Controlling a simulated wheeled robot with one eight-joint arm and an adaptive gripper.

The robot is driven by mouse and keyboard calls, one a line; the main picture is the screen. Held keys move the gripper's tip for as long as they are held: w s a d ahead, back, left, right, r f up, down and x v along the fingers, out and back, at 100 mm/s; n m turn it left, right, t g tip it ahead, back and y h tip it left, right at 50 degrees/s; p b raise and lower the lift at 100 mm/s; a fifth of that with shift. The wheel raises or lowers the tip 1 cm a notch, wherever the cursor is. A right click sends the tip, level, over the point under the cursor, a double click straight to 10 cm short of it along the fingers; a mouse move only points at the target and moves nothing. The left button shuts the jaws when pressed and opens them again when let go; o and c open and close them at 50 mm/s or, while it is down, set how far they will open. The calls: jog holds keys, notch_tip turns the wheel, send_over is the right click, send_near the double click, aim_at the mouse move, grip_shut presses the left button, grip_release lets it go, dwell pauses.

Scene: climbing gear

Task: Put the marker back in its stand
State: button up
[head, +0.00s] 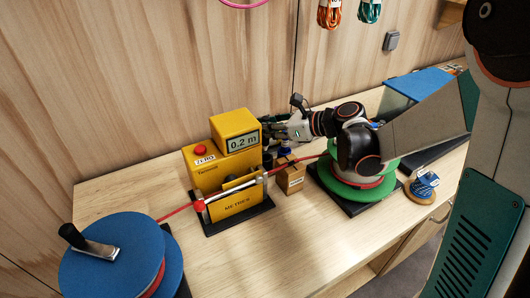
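My gripper (270,132) reaches left from my arm, just right of and partly behind the yellow length meter (208,172). Its fingertips are small and partly hidden, so I cannot tell whether it is open, shut or holding something. A small dark blue and white item (285,152) shows just below it; I cannot tell whether it is the marker. A small light-brown block (291,179) with a label stands right of the meter, by the red rope; I cannot tell whether it is the marker's stand. No marker is clearly visible.
A blue reel (110,262) with a crank stands front left. A red rope (178,212) runs from it through the meter to a green reel (335,185) under my arm. A round wooden piece with a blue item (424,185) lies at right. The bench (120,195) is clear at back left.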

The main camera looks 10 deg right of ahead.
aim_at(265, 147)
jog(key=shift+f+b, duration=1.2)
jog(key=shift+f, duration=2.2)
jog(key=shift+f, duration=0.2)
jog(key=o, duration=0.6)
jog(key=shift+r, duration=0.15)
jog(key=shift+s+r, duration=0.1)
jog(key=shift+r, duration=0.1)
jog(key=p+v, duration=0.3)
jog(key=v, duration=0.8)
jog(key=shift+s+d+p, duration=0.2)
jog(key=shift+d+p, duration=0.1)
jog(key=shift+d, duration=0.1)
jog(key=shift+r, duration=0.1)
